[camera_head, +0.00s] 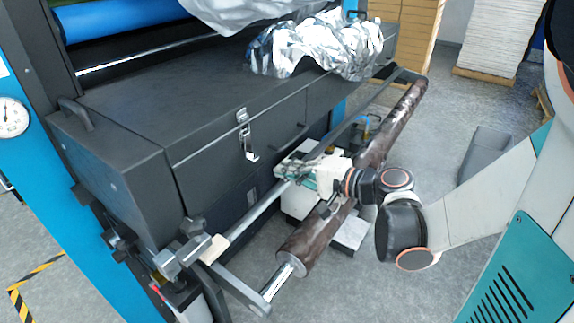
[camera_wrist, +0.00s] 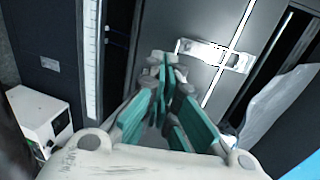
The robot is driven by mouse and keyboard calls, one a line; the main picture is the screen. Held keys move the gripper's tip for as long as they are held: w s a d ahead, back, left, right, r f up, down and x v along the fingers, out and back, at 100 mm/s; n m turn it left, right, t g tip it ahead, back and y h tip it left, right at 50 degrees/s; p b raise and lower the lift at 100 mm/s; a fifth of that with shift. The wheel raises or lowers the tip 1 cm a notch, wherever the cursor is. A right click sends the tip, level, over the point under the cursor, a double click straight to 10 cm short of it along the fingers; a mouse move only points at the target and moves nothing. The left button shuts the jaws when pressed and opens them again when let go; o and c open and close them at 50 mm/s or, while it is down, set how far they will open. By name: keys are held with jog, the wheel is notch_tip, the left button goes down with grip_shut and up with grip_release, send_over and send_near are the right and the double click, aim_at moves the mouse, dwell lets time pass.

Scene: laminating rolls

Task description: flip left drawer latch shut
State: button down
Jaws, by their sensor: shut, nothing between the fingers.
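In the wrist view the latch (camera_wrist: 215,54) lies sideways near the top, right of the fingertips. My gripper (camera_head: 281,171) is shut and empty, a little right of and below the latch, in front of the drawer face. In the wrist view the teal-padded fingers (camera_wrist: 166,62) are together and appear apart from the latch. Whether the latch's hook is engaged is not clear.
A long bar (camera_head: 262,208) and a brown mottled roller (camera_head: 313,234) run along the machine's front, close to my arm. Crumpled silver film (camera_head: 310,45) lies on the dark top. A white box (camera_head: 298,203) stands below.

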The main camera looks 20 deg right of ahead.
jog(key=f+p+v, duration=0.1)
jog(key=v, duration=0.7)
jog(key=shift+s+d+f, duration=0.25)
jog(key=shift+s+f, duration=0.05)
jog(key=shift+f, duration=0.15)
